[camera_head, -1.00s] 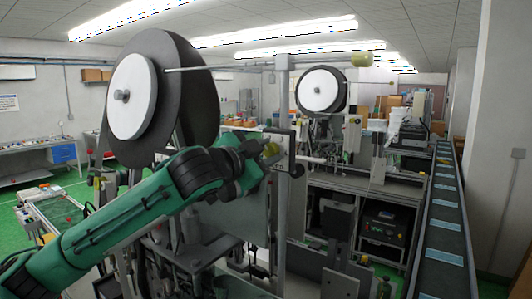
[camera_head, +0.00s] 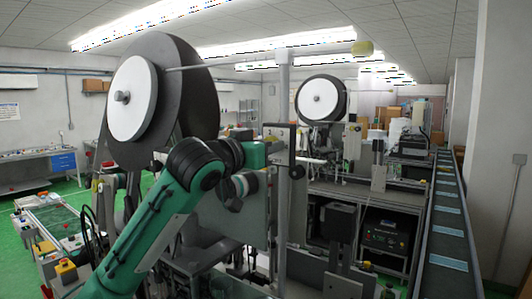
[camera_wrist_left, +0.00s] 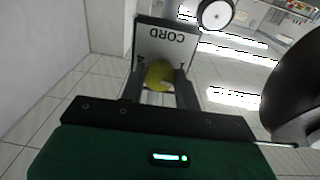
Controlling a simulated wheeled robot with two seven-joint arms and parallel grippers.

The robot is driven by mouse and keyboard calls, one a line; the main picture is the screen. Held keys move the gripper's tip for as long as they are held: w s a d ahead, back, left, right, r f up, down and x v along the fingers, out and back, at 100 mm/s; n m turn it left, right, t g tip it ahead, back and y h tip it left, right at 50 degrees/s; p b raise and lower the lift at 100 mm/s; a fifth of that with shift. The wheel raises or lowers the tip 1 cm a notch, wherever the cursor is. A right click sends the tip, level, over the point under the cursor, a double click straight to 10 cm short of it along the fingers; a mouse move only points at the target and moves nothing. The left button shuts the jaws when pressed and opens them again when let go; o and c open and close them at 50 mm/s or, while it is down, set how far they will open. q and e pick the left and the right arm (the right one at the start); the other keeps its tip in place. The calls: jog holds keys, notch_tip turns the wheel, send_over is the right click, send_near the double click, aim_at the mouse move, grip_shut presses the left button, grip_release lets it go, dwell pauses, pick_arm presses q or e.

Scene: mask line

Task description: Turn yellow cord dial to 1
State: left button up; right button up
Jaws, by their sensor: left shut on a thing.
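The yellow cord dial (camera_wrist_left: 158,74) shows in the left wrist view on a grey plate (camera_wrist_left: 165,42) lettered CORD, which appears upside down. My left gripper (camera_wrist_left: 159,84) is shut on the dial, with one dark finger on each side of it. The dial's number marks cannot be read. In the head view my left arm rises from the bottom left to the machine's upright panel (camera_head: 281,135). There the arm hides the dial and the fingers. My right gripper is in neither view.
A large black reel (camera_head: 185,85) with a white hub stands behind my left arm. A second reel (camera_head: 322,97) stands farther back. A conveyor (camera_head: 445,215) with blue pieces runs along the right.

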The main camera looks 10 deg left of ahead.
pick_arm(q)
jog(key=n+b, duration=0.1)
jog(key=n, duration=0.4)
jog(key=shift+n, duration=0.4)
dwell(0.3)
jog(key=o, duration=1)
jog(key=b+v, duration=0.6)
jog(key=v, duration=0.7)
jog(key=shift+s+f, duration=0.15)
jog(key=shift+s, duration=0.2)
